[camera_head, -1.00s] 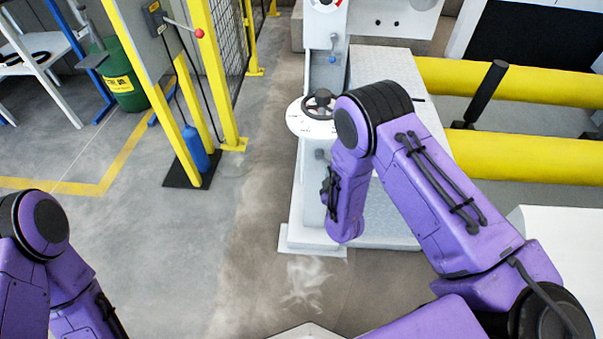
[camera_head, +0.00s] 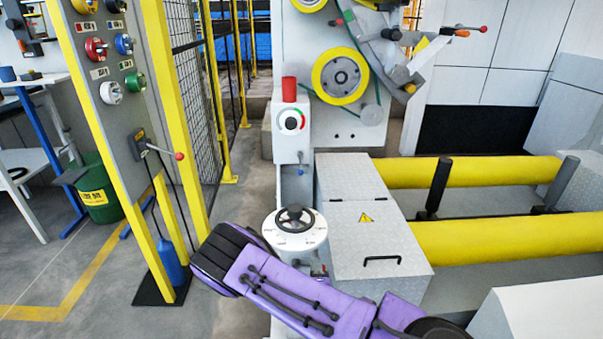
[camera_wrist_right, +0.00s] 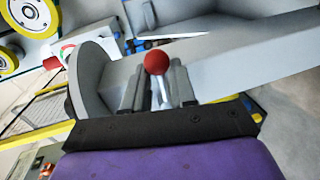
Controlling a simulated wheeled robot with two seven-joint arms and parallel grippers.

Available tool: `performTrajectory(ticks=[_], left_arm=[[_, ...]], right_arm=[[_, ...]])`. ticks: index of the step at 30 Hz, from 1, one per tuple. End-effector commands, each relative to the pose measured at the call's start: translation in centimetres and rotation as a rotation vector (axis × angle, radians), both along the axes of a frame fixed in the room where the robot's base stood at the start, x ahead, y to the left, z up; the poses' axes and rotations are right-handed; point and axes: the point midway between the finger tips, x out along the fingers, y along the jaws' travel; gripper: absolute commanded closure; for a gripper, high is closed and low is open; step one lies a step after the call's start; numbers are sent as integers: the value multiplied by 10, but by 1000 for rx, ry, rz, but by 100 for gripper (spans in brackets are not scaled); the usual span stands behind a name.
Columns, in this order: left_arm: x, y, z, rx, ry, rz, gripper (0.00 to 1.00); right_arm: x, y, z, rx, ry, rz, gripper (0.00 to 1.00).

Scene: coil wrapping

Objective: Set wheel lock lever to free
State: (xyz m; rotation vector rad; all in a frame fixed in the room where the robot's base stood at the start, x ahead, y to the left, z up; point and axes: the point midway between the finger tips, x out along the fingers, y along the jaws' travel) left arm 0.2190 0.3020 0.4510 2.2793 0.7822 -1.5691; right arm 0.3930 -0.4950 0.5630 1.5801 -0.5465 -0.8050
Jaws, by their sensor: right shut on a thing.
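A lever with a red ball knob (camera_wrist_right: 157,63) and a thin pale metal stem shows in the right wrist view. My right gripper (camera_wrist_right: 158,88) is shut on this lever, with one grey finger on each side of the stem just below the ball. In the head view my right arm covers the gripper and this lever. A white round plate with a black handwheel (camera_head: 295,217) stands just beyond my right arm. I cannot read the lever's setting. My left gripper is in neither view.
A grey cabinet (camera_head: 375,240) stands right of the handwheel, and yellow rollers (camera_head: 500,236) lie farther right. A red-green dial (camera_head: 291,122) is on the machine behind. A grey switch panel (camera_head: 110,75) and yellow posts stand left. Some floor is clear between panel and machine.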

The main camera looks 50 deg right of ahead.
Motion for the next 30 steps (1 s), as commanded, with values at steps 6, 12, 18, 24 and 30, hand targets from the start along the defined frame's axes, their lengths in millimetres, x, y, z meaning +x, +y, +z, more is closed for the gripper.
performTrajectory(ticks=[6, 12, 18, 24, 30], left_arm=[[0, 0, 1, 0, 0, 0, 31], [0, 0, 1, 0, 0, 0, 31], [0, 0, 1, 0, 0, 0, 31], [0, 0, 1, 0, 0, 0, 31], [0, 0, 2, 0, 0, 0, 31]], right_arm=[[-7, -5, 1, -14, 15, -16, 100], [-8, -6, 1, -15, 17, -18, 100], [-7, -5, 1, -15, 17, -16, 52], [-4, -3, 1, -13, 16, -10, 52], [-17, 12, 5, -11, 18, -7, 52]])
